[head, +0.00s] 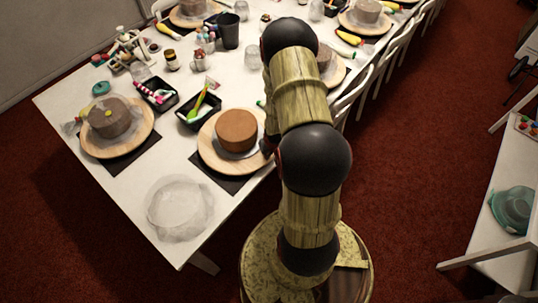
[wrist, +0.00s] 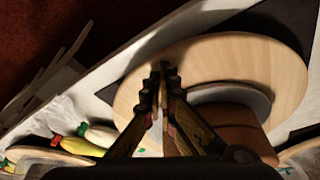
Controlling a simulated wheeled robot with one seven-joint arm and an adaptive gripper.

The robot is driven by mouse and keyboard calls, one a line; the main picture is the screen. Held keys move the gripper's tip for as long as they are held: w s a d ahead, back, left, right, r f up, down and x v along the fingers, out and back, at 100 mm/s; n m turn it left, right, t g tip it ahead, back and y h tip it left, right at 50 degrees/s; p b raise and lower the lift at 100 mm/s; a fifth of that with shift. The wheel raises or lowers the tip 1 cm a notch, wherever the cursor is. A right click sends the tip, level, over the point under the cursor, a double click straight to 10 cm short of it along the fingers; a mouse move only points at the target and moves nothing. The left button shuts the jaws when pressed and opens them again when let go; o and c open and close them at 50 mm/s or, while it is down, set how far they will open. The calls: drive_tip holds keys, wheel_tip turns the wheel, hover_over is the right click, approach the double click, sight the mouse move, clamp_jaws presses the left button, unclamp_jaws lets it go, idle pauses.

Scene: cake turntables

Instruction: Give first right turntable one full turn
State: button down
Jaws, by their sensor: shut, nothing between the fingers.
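The first right turntable (head: 211,159) is a round light-wood disc near the table's right edge. A brown cake (head: 236,131) stands on it on a grey round board. In the wrist view the turntable (wrist: 267,58) fills the upper right, with the grey board (wrist: 243,97) and the side of the brown cake (wrist: 240,138) below. My gripper (wrist: 165,68) is shut and empty, its fingertips over the wooden disc beside the board; I cannot tell whether they touch the wood. In the head view my arm hides the gripper and the turntable's right side.
A second turntable (head: 140,140) with a grey-brown cake stands to the left. Black trays (head: 194,116) with tools lie behind. White chairs (head: 382,68) line the table's right side. Yellow piping bags (wrist: 84,147) lie in the wrist view's lower left. The front table corner holds a crumpled clear sheet (head: 180,207).

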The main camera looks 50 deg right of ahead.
drive_tip(key=shift+r+p, duration=1.2)
drive_tip(key=shift+r, duration=0.25)
drive_tip(key=shift+a+f, duration=0.1)
drive_tip(key=shift+f, duration=0.05)
drive_tip(key=a+b, duration=0.8)
drive_tip(key=shift+w+a+f, duration=0.2)
drive_tip(key=shift+w+a, duration=0.05)
drive_tip(key=shift+w, duration=0.15)
drive_tip(key=shift+a+r+b, duration=0.2)
drive_tip(key=shift+a+b, duration=0.3)
drive_tip(key=shift+a, duration=0.2)
drive_tip(key=shift+w+a+r+p, duration=0.15)
drive_tip(key=shift+w+a+p, duration=0.45)
drive_tip(key=shift+w, duration=0.1)
drive_tip(key=w+a+p, duration=0.2)
drive_tip(key=w+p, duration=0.1)
drive_tip(key=w+a+p, duration=0.2)
drive_tip(key=w+p, duration=0.1)
drive_tip(key=p, duration=0.1)
drive_tip(key=shift+a, duration=0.4)
drive_tip(key=shift+w+a, duration=0.1)
drive_tip(key=shift+w, duration=0.05)
